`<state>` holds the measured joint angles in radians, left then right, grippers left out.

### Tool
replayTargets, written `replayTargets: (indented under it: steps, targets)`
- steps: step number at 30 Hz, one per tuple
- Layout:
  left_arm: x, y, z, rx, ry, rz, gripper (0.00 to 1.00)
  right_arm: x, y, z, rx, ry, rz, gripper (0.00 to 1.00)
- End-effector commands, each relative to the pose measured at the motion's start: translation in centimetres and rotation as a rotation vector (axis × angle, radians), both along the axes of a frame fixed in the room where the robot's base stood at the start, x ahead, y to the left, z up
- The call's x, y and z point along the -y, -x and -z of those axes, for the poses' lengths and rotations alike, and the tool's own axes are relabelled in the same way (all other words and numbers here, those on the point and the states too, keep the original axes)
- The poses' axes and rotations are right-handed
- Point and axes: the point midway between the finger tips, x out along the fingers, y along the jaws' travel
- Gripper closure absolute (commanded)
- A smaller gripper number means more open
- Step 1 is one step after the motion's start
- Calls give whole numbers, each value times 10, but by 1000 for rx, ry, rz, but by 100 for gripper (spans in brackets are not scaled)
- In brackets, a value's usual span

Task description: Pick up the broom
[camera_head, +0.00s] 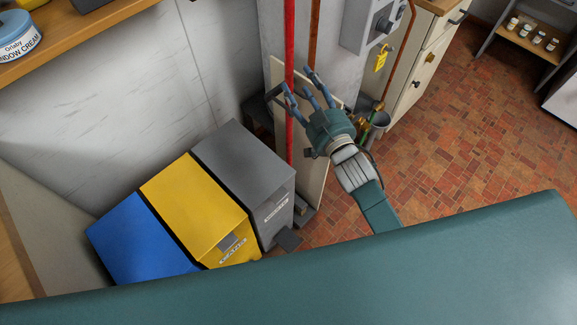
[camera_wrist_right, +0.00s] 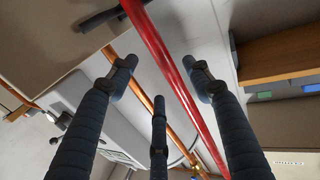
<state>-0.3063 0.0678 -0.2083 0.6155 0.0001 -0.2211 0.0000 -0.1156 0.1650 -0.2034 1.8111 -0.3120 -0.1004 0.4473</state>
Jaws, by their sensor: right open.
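A long red pole (camera_head: 289,130), which looks like the broom's handle, stands upright by the grey wall column; its lower end and any bristles are hidden. My right gripper (camera_head: 297,84) is open, with its fingers spread close to the pole. In the right wrist view the red pole (camera_wrist_right: 165,58) runs diagonally through the gap between the spread fingers of my right gripper (camera_wrist_right: 160,75). Nothing is held, and I cannot tell whether a finger touches the pole. My left gripper is not in view.
A copper pipe (camera_head: 314,35) runs just behind the pole. Blue (camera_head: 135,240), yellow (camera_head: 195,205) and grey (camera_head: 243,162) bins stand at left. A grey wall box (camera_head: 372,22) with a yellow tag (camera_head: 381,60) is at right. The brick floor (camera_head: 460,130) is open at right.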

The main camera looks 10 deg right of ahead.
Motion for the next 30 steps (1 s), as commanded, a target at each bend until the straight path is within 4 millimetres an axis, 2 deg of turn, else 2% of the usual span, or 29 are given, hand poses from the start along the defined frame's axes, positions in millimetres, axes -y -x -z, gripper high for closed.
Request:
replayTargets:
  steps: [5,10,15,23,26,30]
  targets:
    - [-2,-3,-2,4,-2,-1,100,-3,-13,-1,0,0,-1,50]
    - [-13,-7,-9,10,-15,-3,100,-6,-38,-1,1,-1,-1,50]
    - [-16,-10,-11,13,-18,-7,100,-10,-57,2,-1,0,0,50]
    - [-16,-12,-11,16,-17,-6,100,-11,-61,3,-1,0,-1,50]
    - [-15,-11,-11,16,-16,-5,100,-11,-61,3,-1,0,-1,66]
    - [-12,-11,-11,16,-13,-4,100,-11,-61,3,-1,0,-1,94]
